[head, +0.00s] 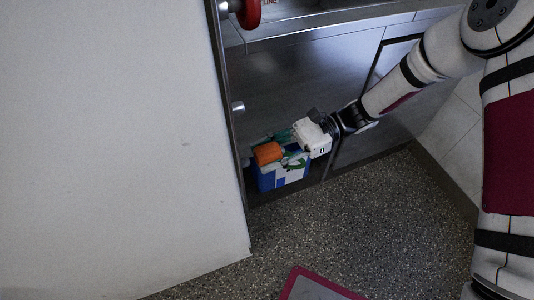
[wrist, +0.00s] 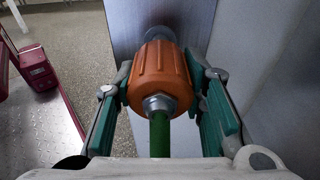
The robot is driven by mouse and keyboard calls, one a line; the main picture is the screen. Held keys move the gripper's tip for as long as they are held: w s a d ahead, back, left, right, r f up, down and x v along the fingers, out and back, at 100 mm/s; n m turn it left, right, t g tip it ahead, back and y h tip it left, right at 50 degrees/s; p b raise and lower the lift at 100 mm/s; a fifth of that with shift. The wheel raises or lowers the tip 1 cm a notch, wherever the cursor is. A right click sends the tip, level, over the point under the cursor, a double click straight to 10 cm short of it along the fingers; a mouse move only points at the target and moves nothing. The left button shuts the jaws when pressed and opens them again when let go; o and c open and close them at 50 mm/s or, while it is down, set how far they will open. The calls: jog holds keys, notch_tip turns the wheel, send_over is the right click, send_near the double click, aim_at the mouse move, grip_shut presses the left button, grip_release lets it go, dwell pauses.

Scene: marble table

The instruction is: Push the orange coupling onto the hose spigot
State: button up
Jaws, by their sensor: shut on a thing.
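The orange coupling (wrist: 160,75) is ribbed, with a metal hex nut and a green hose (wrist: 159,135) on its near end. My gripper (wrist: 161,80) has its teal fingers closed on the coupling's two sides. A grey metal end (wrist: 157,33), possibly the hose spigot, shows just beyond the coupling. It lines up roughly with it, but I cannot tell whether they touch or how far it goes in. In the head view the coupling (head: 268,153) is low beside the edge of the white panel, with my gripper (head: 282,146) at its right. The spigot is hidden there.
A blue and white box (head: 284,176) stands under the coupling against the dark cabinet (head: 300,85). The white panel (head: 120,150) is close on the left. A red handwheel (head: 248,12) is above. Speckled floor (head: 330,220) is open in front of a red-edged platform (head: 315,287).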

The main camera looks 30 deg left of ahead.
jog(key=shift+f+v, duration=0.15)
jog(key=shift+v, duration=0.8)
jog(key=shift+f+v, duration=0.15)
jog(key=shift+v, duration=0.85)
jog(key=w+d+r+m+t+y, duration=0.1)
jog(key=w+d+r+m+t, duration=0.2)
jog(key=d+m+t, duration=0.6)
jog(key=w+d+r+m+t+y+p, duration=0.15)
jog(key=w+d+t, duration=0.35)
jog(key=d, duration=0.9)
jog(key=w+d+r+m+t, duration=0.2)
jog(key=d+r+m+t, duration=0.1)
jog(key=d+m+t, duration=0.65)
notch_tip(320, 180, up, 19)
jog(key=d+n+g+p, duration=0.1)
jog(key=n+p, duration=0.1)
jog(key=p, duration=2.3)
jog(key=shift+r+n+p, duration=0.2)
jog(key=shift+n+p, duration=0.1)
jog(key=shift+n, duration=0.1)
jog(key=shift+s+d+g, duration=0.1)
jog(key=shift+s+g, duration=0.05)
jog(key=shift+g, duration=0.1)
